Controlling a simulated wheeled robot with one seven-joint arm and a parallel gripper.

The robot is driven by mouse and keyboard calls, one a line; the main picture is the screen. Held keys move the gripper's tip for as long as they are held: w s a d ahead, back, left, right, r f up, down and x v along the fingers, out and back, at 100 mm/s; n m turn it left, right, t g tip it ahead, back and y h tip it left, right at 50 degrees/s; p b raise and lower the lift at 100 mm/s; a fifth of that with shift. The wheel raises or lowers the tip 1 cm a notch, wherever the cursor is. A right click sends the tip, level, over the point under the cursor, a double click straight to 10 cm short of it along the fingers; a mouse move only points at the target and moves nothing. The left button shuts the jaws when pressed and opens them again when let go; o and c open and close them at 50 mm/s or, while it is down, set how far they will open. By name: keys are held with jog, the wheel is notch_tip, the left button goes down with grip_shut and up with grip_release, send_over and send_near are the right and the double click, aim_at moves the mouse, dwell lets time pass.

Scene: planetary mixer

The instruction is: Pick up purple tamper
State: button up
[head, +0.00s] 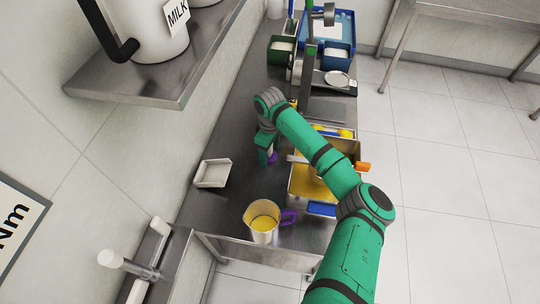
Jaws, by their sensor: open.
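A small purple piece (272,158) shows just below my gripper. It looks like the purple tamper, but most of it is hidden behind the gripper. My green arm reaches over the bench from the lower right. My gripper (267,155) points down at the tamper and is open. I cannot tell whether the fingers are around the tamper or beside it.
A metal jug (262,226) with yellow contents and a purple handle stands at the bench's near end. A white tray (212,173) lies to the left. A metal pan (304,186) with yellow contents sits under my arm. Blue and green bins (338,58) stand far back.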

jog(key=shift+s+d, duration=0.1)
jog(key=shift+d, duration=0.05)
jog(key=shift+c, duration=0.5)
jog(key=shift+a, duration=0.3)
jog(key=c, duration=1)
jog(key=shift+c, duration=0.2)
jog(key=shift+d+r, duration=0.1)
